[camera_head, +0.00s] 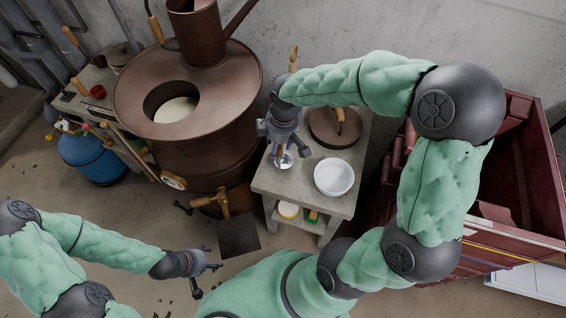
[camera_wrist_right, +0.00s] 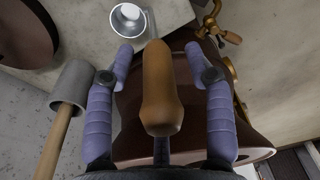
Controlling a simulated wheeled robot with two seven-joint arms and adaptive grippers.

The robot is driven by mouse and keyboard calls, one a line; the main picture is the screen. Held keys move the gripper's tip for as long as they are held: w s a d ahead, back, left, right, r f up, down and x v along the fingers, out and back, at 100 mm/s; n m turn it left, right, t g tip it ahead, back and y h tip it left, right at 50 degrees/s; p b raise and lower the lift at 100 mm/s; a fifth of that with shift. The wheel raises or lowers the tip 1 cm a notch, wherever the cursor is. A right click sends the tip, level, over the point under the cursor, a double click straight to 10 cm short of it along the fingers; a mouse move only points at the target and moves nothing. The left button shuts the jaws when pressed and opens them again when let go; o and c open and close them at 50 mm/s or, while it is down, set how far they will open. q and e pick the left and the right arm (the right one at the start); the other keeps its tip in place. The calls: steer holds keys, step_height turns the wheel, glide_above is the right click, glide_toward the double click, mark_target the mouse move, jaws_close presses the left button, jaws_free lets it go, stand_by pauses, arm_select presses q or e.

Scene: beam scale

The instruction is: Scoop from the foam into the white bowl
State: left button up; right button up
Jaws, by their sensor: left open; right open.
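The white bowl (camera_head: 334,177) stands upright on the small stone table. Pale foam (camera_head: 176,110) shows through the round opening of the copper still. A small scoop with a metal cup (camera_head: 284,161) lies at the table's left edge. In the right wrist view its cup (camera_wrist_right: 128,18) is at the top, and its wooden handle (camera_wrist_right: 160,90) runs between the fingers. My right gripper (camera_wrist_right: 158,52) is open, its fingers on both sides of the handle with gaps. My left gripper (camera_head: 208,277) is open and empty above the floor at lower left.
The large copper still (camera_head: 190,60) stands left of the stone table (camera_head: 310,205). A round copper lid (camera_head: 335,128) lies behind the bowl. A dark red wooden crate (camera_head: 515,190) is at right. A blue gas bottle (camera_head: 92,158) stands at far left.

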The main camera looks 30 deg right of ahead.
steer(key=shift+f, duration=0.6)
jaws_close()
steer(key=shift+r, duration=0.1)
steer(key=shift+r, duration=0.1)
